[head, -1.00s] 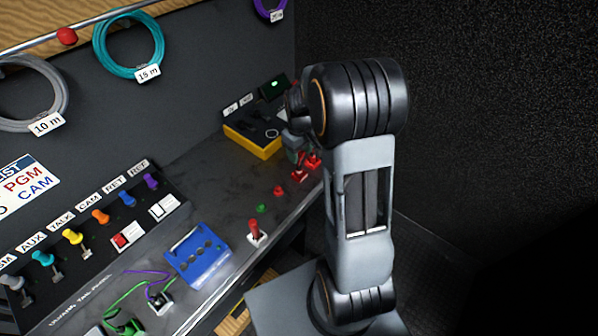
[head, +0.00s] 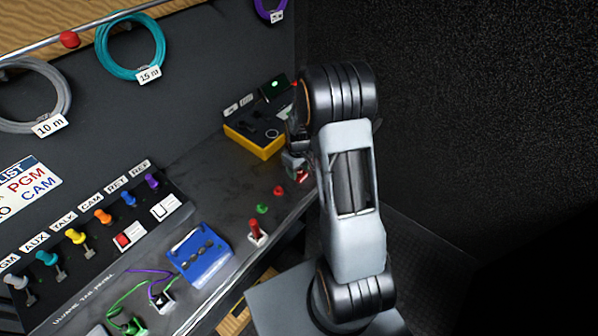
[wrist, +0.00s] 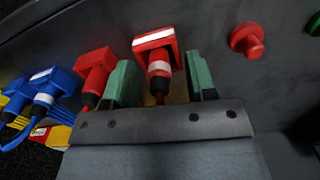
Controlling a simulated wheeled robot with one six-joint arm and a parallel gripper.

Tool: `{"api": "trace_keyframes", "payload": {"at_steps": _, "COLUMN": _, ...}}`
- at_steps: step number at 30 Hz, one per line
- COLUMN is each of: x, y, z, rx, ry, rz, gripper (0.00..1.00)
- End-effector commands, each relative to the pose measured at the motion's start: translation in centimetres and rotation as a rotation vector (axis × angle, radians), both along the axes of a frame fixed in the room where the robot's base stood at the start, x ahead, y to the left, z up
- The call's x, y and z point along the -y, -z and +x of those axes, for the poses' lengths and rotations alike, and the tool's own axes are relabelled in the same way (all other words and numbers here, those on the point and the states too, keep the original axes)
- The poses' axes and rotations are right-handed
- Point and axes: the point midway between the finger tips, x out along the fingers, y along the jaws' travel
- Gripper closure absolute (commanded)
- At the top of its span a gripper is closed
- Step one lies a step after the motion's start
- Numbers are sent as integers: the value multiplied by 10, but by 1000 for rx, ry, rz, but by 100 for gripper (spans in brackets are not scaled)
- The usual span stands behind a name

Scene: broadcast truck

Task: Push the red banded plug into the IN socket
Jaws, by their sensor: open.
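The red plug with a white band (wrist: 159,66) lies between the two green fingers of my gripper (wrist: 160,80) in the wrist view. The fingers are apart, one on each side of it, and I see no clear contact. A second red plug (wrist: 95,68) sits just outside the left finger. In the head view my gripper (head: 294,160) is low over the counter's far right end, partly behind my arm, with a bit of red (head: 302,176) beside it. The yellow box (head: 250,140) with a round socket stands just left of it; its small labels are not readable.
Blue plugs (wrist: 42,90) lie left in the wrist view, and a red knob (wrist: 247,40) lies right. In the head view, a red-topped switch (head: 256,232) and a blue box (head: 203,262) stand on the counter (head: 210,170). Bare counter lies left of the yellow box.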

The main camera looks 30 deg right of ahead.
Motion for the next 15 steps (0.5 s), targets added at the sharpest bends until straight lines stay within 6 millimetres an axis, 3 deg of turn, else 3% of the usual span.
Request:
{"api": "trace_keyframes", "payload": {"at_steps": 4, "x": 0, "y": 0, "z": 0, "rx": 0, "ry": 0, "rz": 0, "gripper": 51}}
{"api": "trace_keyframes", "payload": {"at_steps": 15, "x": 0, "y": 0, "z": 0, "rx": 0, "ry": 0, "rz": 0, "gripper": 86}}
